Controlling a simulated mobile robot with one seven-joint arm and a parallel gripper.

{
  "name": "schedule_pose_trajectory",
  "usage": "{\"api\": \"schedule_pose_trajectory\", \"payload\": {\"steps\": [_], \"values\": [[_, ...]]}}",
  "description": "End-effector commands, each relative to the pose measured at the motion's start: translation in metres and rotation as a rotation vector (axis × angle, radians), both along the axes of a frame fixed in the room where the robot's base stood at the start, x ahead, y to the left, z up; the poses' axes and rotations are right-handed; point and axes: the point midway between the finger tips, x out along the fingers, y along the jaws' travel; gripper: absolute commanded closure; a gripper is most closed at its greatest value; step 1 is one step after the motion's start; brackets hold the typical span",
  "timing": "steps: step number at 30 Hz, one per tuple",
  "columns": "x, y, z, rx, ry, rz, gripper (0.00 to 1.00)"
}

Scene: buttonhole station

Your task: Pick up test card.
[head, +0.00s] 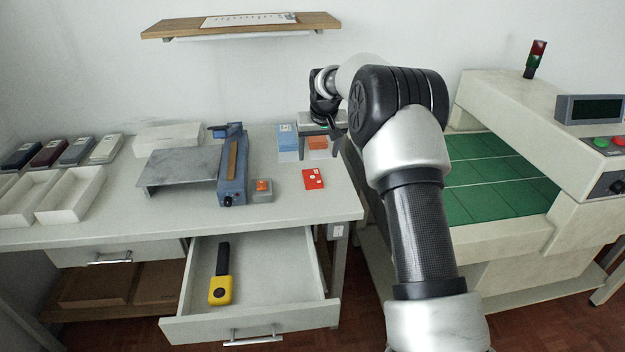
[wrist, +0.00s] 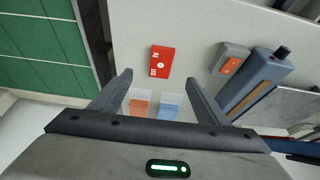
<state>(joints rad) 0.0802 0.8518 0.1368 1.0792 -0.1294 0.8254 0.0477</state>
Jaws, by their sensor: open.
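The test card appears to be the red card (head: 313,179) with white marks, lying flat near the worktable's right front part. It also shows in the wrist view (wrist: 161,61), just beyond the fingertips and roughly centred between them. My gripper (head: 320,152) is open and empty, above the table's back right area, behind the red card. The wrist view shows both fingers spread (wrist: 159,82), apart from the card. A blue stack (head: 287,138) and an orange stack (head: 317,142) sit near the gripper, the orange one partly hidden by it.
A blue device (head: 231,170) and a grey box with an orange button (head: 262,190) stand left of the card. An open drawer (head: 290,263) below holds a yellow-and-black tool (head: 220,285). A machine with a green bed (head: 500,190) stands to the right.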

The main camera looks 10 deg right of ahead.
Motion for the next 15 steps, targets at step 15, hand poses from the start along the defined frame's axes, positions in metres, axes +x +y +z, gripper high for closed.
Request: {"api": "schedule_pose_trajectory", "payload": {"steps": [15], "values": [[0.035, 0.001, -0.085, 0.001, 0.000, 0.000, 0.31]]}}
